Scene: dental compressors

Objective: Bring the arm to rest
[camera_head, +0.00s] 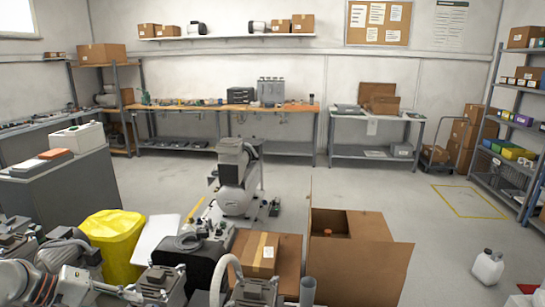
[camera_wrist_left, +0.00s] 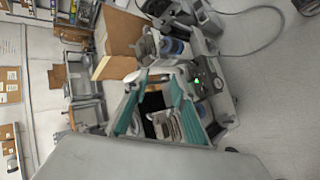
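In the head view, pale rounded links that look like my left arm come in at the lower left corner, among grey machine parts. I cannot make out its fingertips there. In the left wrist view the picture is turned on its side, and a large blurred grey surface fills the bottom. No fingertips are clear in it. Beyond it are teal bars (camera_wrist_left: 189,110) around grey parts, and a small green light (camera_wrist_left: 196,80). I cannot tell whether the left gripper holds anything. My right gripper is in neither view.
A yellow bag (camera_head: 115,243), a taped cardboard box (camera_head: 255,255) and a tall open carton (camera_head: 355,265) stand close in front. A grey compressor (camera_head: 237,178) stands on the floor behind them. A white jug (camera_head: 488,267) is at right. The middle floor is clear.

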